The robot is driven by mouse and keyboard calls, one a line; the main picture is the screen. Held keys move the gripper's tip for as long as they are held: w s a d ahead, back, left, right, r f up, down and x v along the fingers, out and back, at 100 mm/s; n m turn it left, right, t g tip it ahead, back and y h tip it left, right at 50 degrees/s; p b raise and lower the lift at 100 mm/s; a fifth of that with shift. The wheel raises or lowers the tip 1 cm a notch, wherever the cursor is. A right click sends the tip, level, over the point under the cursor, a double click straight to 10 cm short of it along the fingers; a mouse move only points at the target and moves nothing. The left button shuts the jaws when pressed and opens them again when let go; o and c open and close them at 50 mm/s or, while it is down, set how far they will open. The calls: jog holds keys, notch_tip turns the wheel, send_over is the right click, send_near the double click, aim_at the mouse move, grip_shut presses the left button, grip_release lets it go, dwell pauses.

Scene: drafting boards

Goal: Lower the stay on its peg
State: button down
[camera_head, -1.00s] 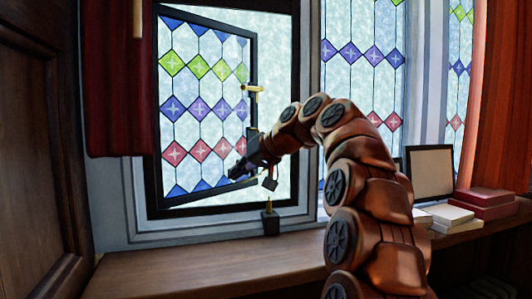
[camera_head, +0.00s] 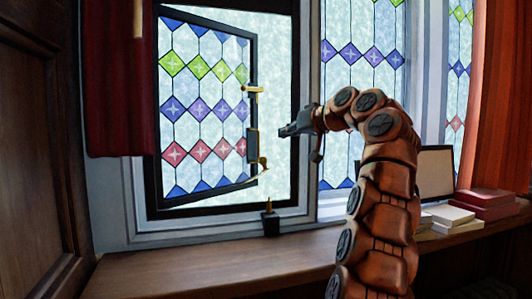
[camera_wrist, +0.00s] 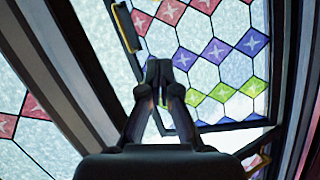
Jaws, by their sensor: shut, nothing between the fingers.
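The stained-glass casement (camera_head: 205,110) stands swung open in its dark frame. The stay is a slim brass bar with a curled end (camera_head: 263,164), low at the sash's free edge. Its bar slants down to the left across the lower glass. The peg (camera_head: 269,205) is a small brass pin on a dark block on the sill, below the stay's end and apart from it. My gripper (camera_head: 284,131) is shut and empty, up and right of the stay, touching nothing I can see. Its closed fingertips also show in the wrist view (camera_wrist: 159,72), in front of the glass.
A brass handle (camera_head: 252,89) and a dark plate (camera_head: 252,146) are on the sash edge. A red curtain (camera_head: 118,90) hangs at left. Books (camera_head: 485,203) and a framed panel (camera_head: 436,172) stand on the right. The wooden ledge (camera_head: 190,265) is clear at left.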

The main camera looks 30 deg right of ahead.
jog(key=shift+w, duration=0.15)
jog(key=x, duration=0.3)
jog(key=f+x, duration=0.1)
jog(key=x, duration=0.5)
jog(key=shift+a+f, duration=0.2)
jog(key=shift+f, duration=0.15)
jog(key=shift+s+a+f+b, duration=0.2)
jog(key=shift+s+f+b, duration=0.7)
jog(key=shift+b, duration=0.6)
